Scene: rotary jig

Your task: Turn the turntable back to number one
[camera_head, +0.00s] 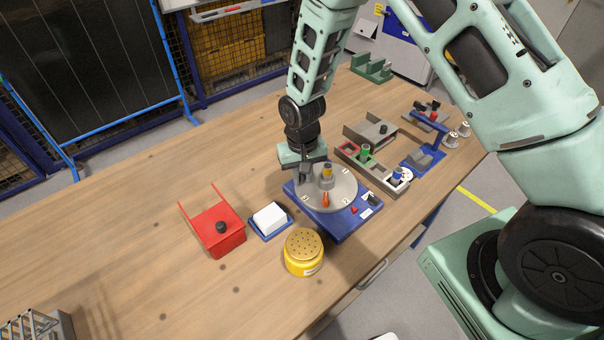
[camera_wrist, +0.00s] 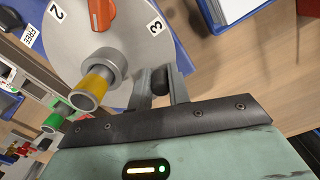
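The turntable (camera_head: 341,194) is a round grey disc on a blue base (camera_head: 343,229). An orange-red pointer (camera_head: 325,200) and a grey post with a yellow band (camera_head: 327,174) are on the disc. In the wrist view, number labels 2 (camera_wrist: 57,12) and 3 (camera_wrist: 156,27) show near the disc (camera_wrist: 75,45), with the orange pointer (camera_wrist: 103,12) between them. The number one label is not readable. The head view shows my gripper (camera_head: 305,172) at the disc's left edge.
A white block in a blue tray (camera_head: 270,220), a red holder (camera_head: 213,230) and a yellow round container (camera_head: 304,252) stand close by on the left and front. Grey fixtures (camera_head: 372,170) stand behind on the right. The table's left side is largely clear.

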